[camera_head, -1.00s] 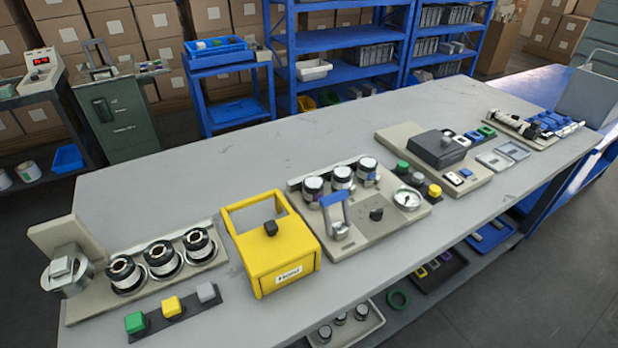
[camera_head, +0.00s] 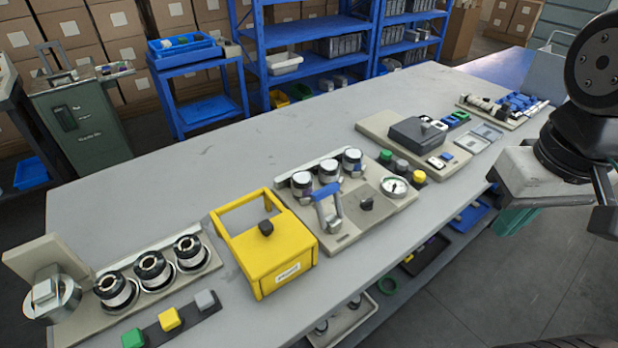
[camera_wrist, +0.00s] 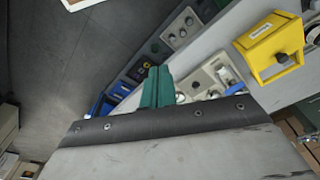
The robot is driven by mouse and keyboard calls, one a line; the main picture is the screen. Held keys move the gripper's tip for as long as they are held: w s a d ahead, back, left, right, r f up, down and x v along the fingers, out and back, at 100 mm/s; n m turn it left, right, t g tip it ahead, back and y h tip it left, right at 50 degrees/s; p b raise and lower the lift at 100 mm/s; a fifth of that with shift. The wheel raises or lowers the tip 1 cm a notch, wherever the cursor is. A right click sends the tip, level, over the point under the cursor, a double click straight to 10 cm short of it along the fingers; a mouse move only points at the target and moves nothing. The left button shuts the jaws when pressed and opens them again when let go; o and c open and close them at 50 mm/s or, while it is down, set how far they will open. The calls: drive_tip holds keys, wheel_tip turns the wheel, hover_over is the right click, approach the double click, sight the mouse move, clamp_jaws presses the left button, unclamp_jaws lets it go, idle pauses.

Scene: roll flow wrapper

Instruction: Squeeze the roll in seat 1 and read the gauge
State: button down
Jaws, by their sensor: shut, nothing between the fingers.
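Three metal-capped rolls (camera_head: 328,171) stand at the back of a beige station (camera_head: 345,240) with a blue-handled lever (camera_head: 328,205). A round white dial gauge (camera_head: 395,186) is on that station's right side. I cannot tell which seat is number 1, and the dial's reading is too small. My gripper (camera_head: 515,221), with green fingers, is shut and empty, off the bench's front edge; its fingers also show in the wrist view (camera_wrist: 156,90).
A yellow frame box (camera_head: 275,255) stands between the two roll stations. Green, yellow and grey buttons line the bench's front left. A dark-lidded station (camera_head: 415,134) and small parts lie farther right. Lower shelves hold trays. Bare bench (camera_head: 190,170) extends behind the stations.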

drive_tip(key=w+a+r+n+g, duration=0.1)
drive_tip(key=w+a+n, duration=0.1)
drive_tip(key=w+a, duration=0.5)
drive_tip(key=w+a+n, duration=0.2)
drive_tip(key=w, duration=0.9)
drive_tip(key=w+a+f+n, duration=0.1)
drive_tip(key=w+a+f, duration=0.3)
drive_tip(key=w+a, duration=0.2)
drive_tip(key=w+a+f+n, duration=0.1)
drive_tip(key=w+a+f, duration=0.3)
drive_tip(key=a, duration=0.5)
drive_tip(key=shift+w+a+f+n+g, duration=0.25)
drive_tip(key=shift+w+a+n+g, duration=0.15)
drive_tip(key=shift+w, duration=0.65)
drive_tip(key=shift+d, duration=0.1)
drive_tip(key=f, duration=0.9)
drive_tip(key=shift+s+d+f, duration=0.15)
drive_tip(key=shift+s+f, duration=0.05)
drive_tip(key=shift+s, duration=0.05)
drive_tip(key=shift+s+d+r, duration=0.25)
drive_tip(key=shift+s+d, duration=0.3)
drive_tip(key=shift+s, duration=0.25)
drive_tip(key=shift+s+d+r, duration=0.2)
drive_tip(key=shift+s+d, duration=0.3)
drive_tip(key=shift+s, duration=0.25)
